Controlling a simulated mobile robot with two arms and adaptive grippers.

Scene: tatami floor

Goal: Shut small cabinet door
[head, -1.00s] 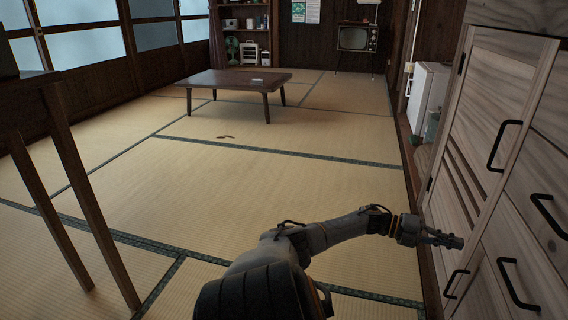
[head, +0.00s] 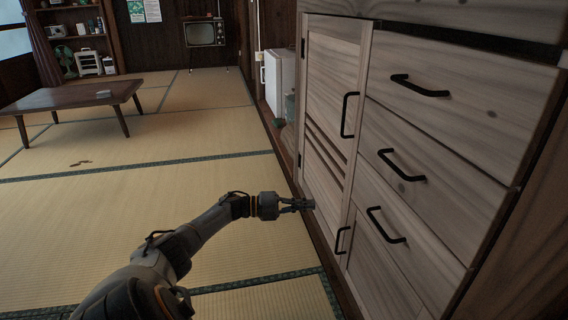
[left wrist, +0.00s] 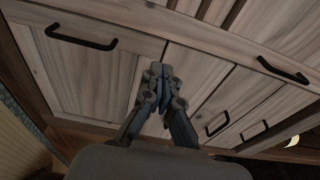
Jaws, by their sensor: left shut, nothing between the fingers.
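The pale wooden cabinet fills the right of the head view. Its slatted left side has an upper door panel (head: 333,85) with a long black handle (head: 349,115) and a lower door panel (head: 318,188) with a small black handle (head: 342,240). Both fronts look about flush with the cabinet, with no clear gap. My left gripper (head: 312,205) is shut and empty, its tips in front of the lower panel. I cannot tell if they touch it. In the left wrist view the shut fingers (left wrist: 162,78) point at the cabinet front (left wrist: 195,60). My right gripper is out of view.
Drawers with black handles (head: 420,87) are on the cabinet's right side. A low table (head: 70,97) stands on the tatami at the left. A small white fridge (head: 282,80) stands beyond the cabinet.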

